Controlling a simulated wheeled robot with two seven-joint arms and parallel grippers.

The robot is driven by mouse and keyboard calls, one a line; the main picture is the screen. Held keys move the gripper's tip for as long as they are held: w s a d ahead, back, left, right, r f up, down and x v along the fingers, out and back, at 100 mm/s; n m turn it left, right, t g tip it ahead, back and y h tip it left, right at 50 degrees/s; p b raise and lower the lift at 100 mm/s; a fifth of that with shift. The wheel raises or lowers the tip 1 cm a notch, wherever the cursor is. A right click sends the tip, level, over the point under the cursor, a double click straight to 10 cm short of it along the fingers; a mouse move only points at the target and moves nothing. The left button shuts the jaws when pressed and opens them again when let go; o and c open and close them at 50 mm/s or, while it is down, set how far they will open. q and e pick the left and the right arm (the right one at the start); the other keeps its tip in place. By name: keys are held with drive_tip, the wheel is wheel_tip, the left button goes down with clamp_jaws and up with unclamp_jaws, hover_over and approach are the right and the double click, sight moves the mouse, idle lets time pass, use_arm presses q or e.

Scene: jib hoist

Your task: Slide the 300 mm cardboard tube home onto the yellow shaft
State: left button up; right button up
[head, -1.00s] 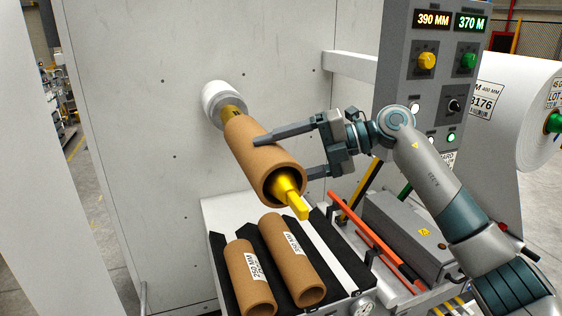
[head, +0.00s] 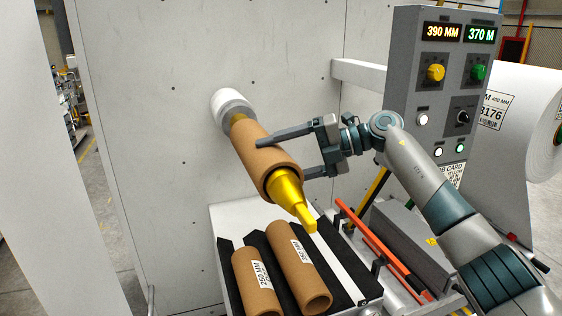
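The brown cardboard tube (head: 258,155) sits around the yellow shaft (head: 290,192), which sticks out of its near end. At the far end a short bit of yellow shows between the tube and the white round collar (head: 230,104) on the wall panel. My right gripper (head: 282,156) reaches in from the right and is shut on the tube. One finger lies across its upper side; the other passes behind its near right side, its tip hidden. My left gripper is out of view.
Two shorter tubes labelled 250 MM, one left (head: 255,283) and one right (head: 298,268), lie on a black-ribbed rack (head: 338,262) below the shaft. A grey control panel (head: 440,90) stands right, with a large white roll (head: 520,115) behind it.

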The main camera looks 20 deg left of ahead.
drive_tip(key=shift+w+a+r+p, duration=0.15)
drive_tip(key=shift+w+a+p, duration=0.15)
drive_tip(key=shift+w+a, duration=0.25)
drive_tip(key=shift+w+a+r+p, duration=0.1)
drive_tip(key=shift+w+a+p, duration=0.2)
drive_tip(key=shift+w, duration=0.3)
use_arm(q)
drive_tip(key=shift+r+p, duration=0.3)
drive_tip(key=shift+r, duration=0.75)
use_arm(e)
drive_tip(key=shift+w+a+f, duration=0.1)
drive_tip(key=shift+w+a, duration=0.35)
drive_tip(key=shift+w, duration=0.15)
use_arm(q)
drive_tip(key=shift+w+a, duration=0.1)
use_arm(e)
drive_tip(key=shift+w+a, duration=0.1)
